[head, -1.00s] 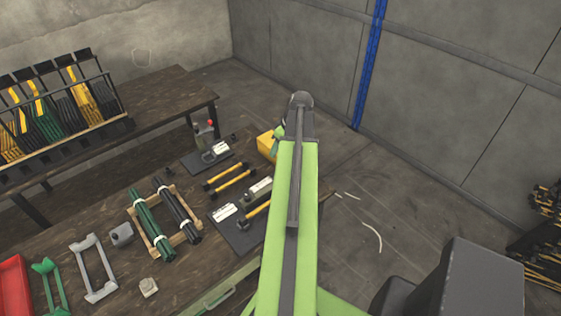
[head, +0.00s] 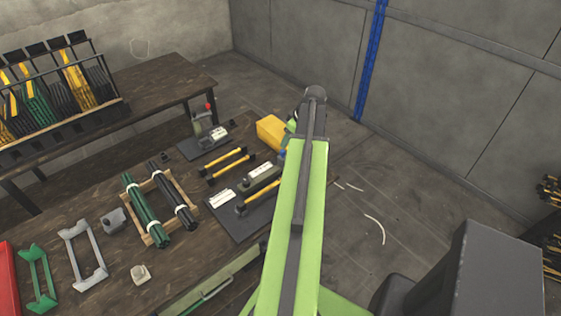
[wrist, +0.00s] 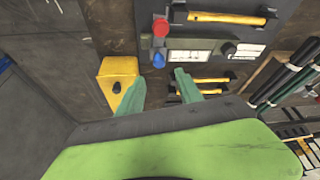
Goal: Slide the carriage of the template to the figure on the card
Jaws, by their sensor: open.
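A dark board (head: 245,225) on the bench, which looks like the template, carries a grey block (head: 260,178), a white card (head: 222,198) and a yellow bar (head: 262,193). In the wrist view the board (wrist: 210,35) is at the top, with pale printed strips (wrist: 190,57), a black knob (wrist: 228,48), a red knob (wrist: 160,27) and a blue knob (wrist: 158,60) at its left. I cannot tell which part is the carriage or read the figure. My gripper (wrist: 160,82) is open and empty, its green fingers apart below the blue knob. My arm mostly hides it in the head view.
A yellow box (head: 271,131) stands just beyond the board; in the wrist view it lies left of my fingers. Two loose yellow bars (head: 228,162), a red-knobbed press (head: 206,122) and a wooden rack of tubes (head: 157,238) are close by.

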